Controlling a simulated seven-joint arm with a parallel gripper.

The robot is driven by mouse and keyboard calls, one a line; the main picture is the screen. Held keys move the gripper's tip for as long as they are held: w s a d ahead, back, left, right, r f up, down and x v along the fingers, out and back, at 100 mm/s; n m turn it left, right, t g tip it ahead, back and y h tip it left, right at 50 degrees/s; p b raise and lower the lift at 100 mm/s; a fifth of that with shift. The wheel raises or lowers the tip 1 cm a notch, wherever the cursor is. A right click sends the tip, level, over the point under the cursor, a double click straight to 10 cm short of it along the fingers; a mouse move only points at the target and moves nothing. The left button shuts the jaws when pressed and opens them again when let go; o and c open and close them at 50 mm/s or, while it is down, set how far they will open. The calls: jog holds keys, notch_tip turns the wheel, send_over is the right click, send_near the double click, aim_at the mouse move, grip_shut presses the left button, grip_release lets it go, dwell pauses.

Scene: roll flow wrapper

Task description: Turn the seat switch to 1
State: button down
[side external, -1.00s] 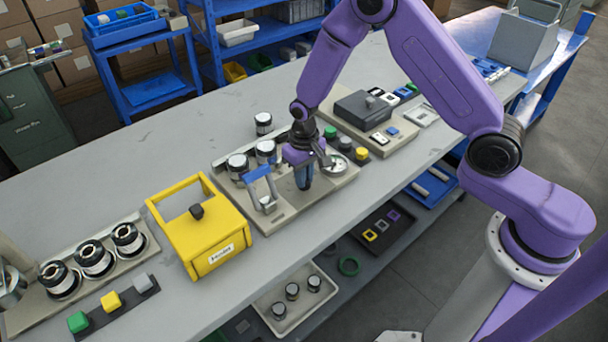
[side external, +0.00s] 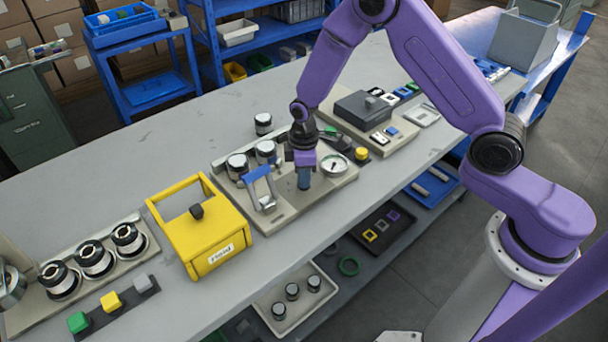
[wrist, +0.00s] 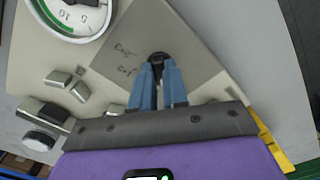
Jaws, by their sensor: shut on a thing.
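My gripper (side external: 304,187) points down at the beige station plate (side external: 285,213), between the blue-handled lever (side external: 260,182) and the round dial gauge (side external: 335,165). In the wrist view its blue fingers (wrist: 160,75) are closed on a small black knob (wrist: 158,57), which I take to be the seat switch. The fingers hide most of the knob, and its pointing direction cannot be told. Small marks (wrist: 124,60) are printed on the grey panel beside it, too blurred to read surely. The gauge also shows in the wrist view (wrist: 75,17).
A yellow guard box (side external: 212,237) stands left of the station. Dark-and-silver cylinders (side external: 238,165) stand behind the lever. A yellow button (side external: 361,154) is right of the gauge. A beige unit with a dark box (side external: 366,108) lies further right.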

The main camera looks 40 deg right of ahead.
jog(key=shift+n, duration=1.5)
jog(key=c, duration=1.1)
grip_release()
jog(key=shift+c, duration=0.2)
jog(key=shift+r, duration=0.15)
notch_tip(320, 180, up, 17)
jog(key=shift+r, duration=0.1)
